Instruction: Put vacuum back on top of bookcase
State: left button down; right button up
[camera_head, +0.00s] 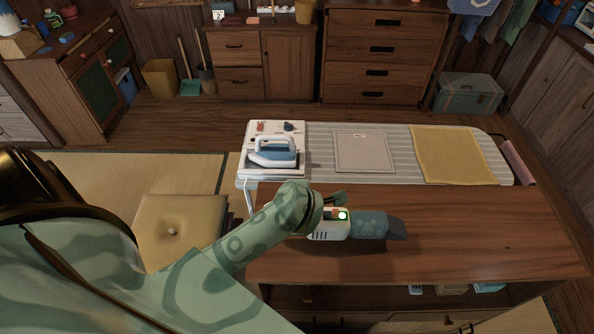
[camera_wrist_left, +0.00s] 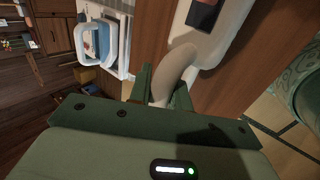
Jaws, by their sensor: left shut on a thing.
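The vacuum (camera_head: 372,225) is a small handheld one with a white body, a grey-blue front and a dark nozzle pointing right. My left gripper (camera_head: 328,202) is shut on its pale curved handle, which shows between the fingers in the left wrist view (camera_wrist_left: 178,68). The vacuum is over the brown wooden top (camera_head: 470,235) of a low unit with open shelves along its near side, which looks like the bookcase. A shadow lies under the vacuum; I cannot tell whether it touches the top. My arm hides part of its rear. My right gripper is not in view.
A striped ironing board (camera_head: 320,140) lies along the far side, with an iron (camera_head: 273,152) at its left end and a yellow cloth (camera_head: 455,155) at its right. A tan cushion (camera_head: 180,230) is on the left. The wooden top is clear to the right.

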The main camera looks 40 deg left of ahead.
pick_arm(q)
jog(key=f, duration=0.2)
jog(key=f+b, duration=0.1)
jog(key=shift+w+a+f, duration=0.15)
jog(key=shift+a+f, duration=0.2)
jog(key=shift+f, duration=0.05)
jog(key=shift+f, duration=0.15)
jog(key=c, duration=1.3)
grip_release()
